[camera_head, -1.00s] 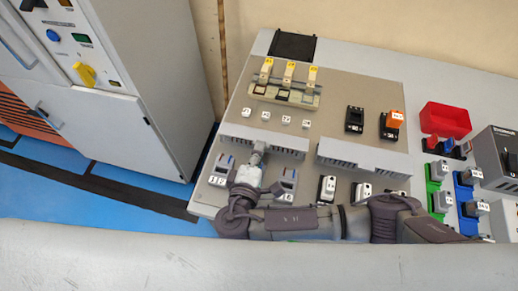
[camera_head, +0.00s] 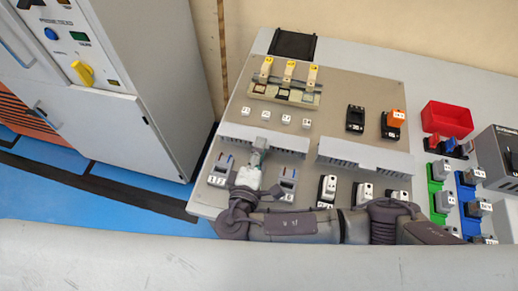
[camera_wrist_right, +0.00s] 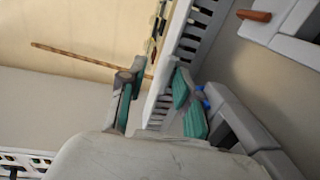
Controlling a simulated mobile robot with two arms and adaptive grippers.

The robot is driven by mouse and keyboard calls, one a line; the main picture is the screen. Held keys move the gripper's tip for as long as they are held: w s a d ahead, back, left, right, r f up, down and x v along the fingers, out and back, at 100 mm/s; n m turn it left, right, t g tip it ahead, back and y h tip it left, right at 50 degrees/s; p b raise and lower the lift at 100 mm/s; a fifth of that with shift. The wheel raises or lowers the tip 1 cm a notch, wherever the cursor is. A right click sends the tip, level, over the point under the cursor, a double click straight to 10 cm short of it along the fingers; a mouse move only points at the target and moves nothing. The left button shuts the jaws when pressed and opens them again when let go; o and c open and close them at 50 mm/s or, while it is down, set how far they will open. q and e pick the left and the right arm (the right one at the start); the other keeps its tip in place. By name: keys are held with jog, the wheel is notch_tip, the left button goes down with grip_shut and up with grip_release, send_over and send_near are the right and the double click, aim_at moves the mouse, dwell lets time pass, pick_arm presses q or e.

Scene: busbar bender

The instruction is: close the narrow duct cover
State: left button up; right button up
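Two light grey slotted ducts stand on the beige panel in the head view: a left one (camera_head: 285,142) and a right one (camera_head: 365,156). I cannot tell which is the narrow one, or cover from duct body. My right gripper (camera_head: 260,147) is at the front edge of the left duct and partly hides it. In the right wrist view its teal-padded fingers (camera_wrist_right: 157,96) are spread apart, with a pale slotted duct edge (camera_wrist_right: 168,70) showing between and beyond them. I cannot tell if they touch it. My left gripper is not in view.
Breakers stand close on either side of my right gripper, left (camera_head: 221,170) and right (camera_head: 288,183). Yellow-tipped fuse holders (camera_head: 288,80) are behind. A red bin (camera_head: 447,118) is at the right. A grey cabinet (camera_head: 140,80) stands at the left, apart from the table.

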jog(key=shift+s, duration=0.15)
jog(key=v, duration=1.1)
jog(key=shift+s+a, duration=0.1)
jog(key=shift+s, duration=0.3)
jog(key=shift+f, duration=0.1)
